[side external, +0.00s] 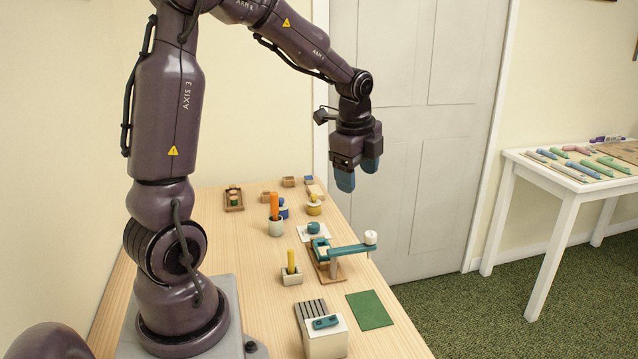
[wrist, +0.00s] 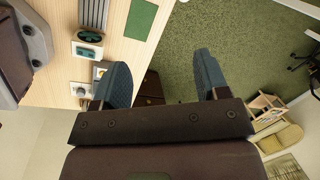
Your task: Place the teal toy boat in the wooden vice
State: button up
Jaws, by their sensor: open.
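A small teal piece (side external: 325,322), which looks like the toy boat, lies on a pale block (side external: 326,345) at the front of the table. It also shows in the wrist view (wrist: 89,37). What looks like the wooden vice (side external: 325,270), with a brown wooden base and teal parts, stands mid-table; a teal bar with a white knob overlaps it, and its gap cannot be made out. My gripper (side external: 358,174) is open and empty, high above the table's right side and well away from both. In the wrist view its two blue fingers (wrist: 162,65) are apart with nothing between them.
A grey slatted piece (side external: 311,309) adjoins the pale block, and a green mat (side external: 369,310) lies to its right. A holder with a yellow stick (side external: 291,275) and a cup with an orange stick (side external: 276,226) stand upright. Several small items sit farther back.

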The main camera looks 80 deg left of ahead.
jog(key=s+d+r+n+t, duration=0.2)
jog(key=s+d+n, duration=0.3)
jog(key=d, duration=0.4)
jog(key=s+d+r+n+t+h, duration=0.1)
jog(key=s+d+r+n+t, duration=0.1)
jog(key=s+d+r+n, duration=0.3)
jog(key=s+d+n, duration=0.1)
jog(key=s+d, duration=0.1)
jog(key=d, duration=0.2)
jog(key=shift+s+r+h, duration=0.2)
jog(key=shift+h, duration=0.1)
jog(key=shift+c, duration=0.3)
